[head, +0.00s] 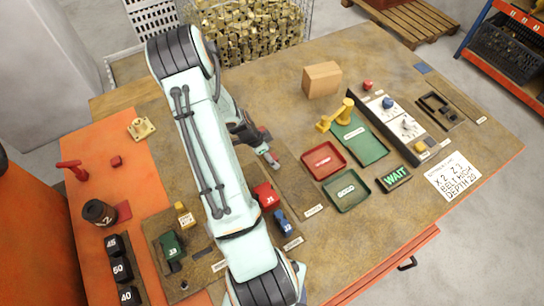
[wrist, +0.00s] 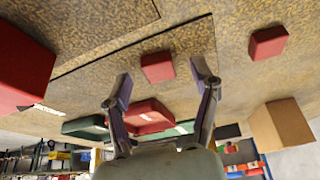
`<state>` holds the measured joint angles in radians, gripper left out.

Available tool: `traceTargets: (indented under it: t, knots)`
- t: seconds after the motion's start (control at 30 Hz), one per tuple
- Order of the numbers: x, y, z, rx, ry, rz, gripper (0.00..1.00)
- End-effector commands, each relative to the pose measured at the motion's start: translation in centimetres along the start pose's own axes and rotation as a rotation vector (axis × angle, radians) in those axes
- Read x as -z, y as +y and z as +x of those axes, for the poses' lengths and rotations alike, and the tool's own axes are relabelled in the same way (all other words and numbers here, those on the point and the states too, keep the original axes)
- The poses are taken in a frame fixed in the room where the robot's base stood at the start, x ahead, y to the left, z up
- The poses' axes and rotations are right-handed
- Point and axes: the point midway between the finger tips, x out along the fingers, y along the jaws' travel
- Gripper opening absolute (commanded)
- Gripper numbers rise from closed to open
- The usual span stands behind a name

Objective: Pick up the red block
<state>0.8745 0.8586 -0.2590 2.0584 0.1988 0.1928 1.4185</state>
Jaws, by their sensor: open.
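A small red block (wrist: 157,67) lies on the speckled brown tabletop in the wrist view, between my open gripper's fingertips (wrist: 160,80) as pictured. A gap shows on both sides of it, and I cannot tell whether the fingers are at its height. A second red block (wrist: 268,42) lies to the right, outside the fingers. In the head view my gripper (head: 262,146) is over the middle of the table, partly hidden by my arm, with reddish patches beside it. Another small red block (head: 116,161) sits on the orange mat at left.
A larger red part marked J1 (head: 265,195) and a blue part (head: 283,222) lie close to my arm. A red tray (head: 323,160) and green trays stand to the right. A cardboard box (head: 322,79) stands behind. A dark cup (head: 99,212) stands at left.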

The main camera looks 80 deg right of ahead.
Motion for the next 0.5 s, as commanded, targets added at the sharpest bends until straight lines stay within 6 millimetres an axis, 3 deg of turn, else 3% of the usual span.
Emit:
traceTargets:
  t: [0.07,0.27,0.5]
  knots:
    - [0.00,-0.01,-0.02,0.000,0.000,0.000,0.61]
    - [-0.01,0.00,-0.04,0.000,0.000,0.000,0.01]
    - [-0.01,0.01,-0.04,0.000,0.000,-0.001,0.00]
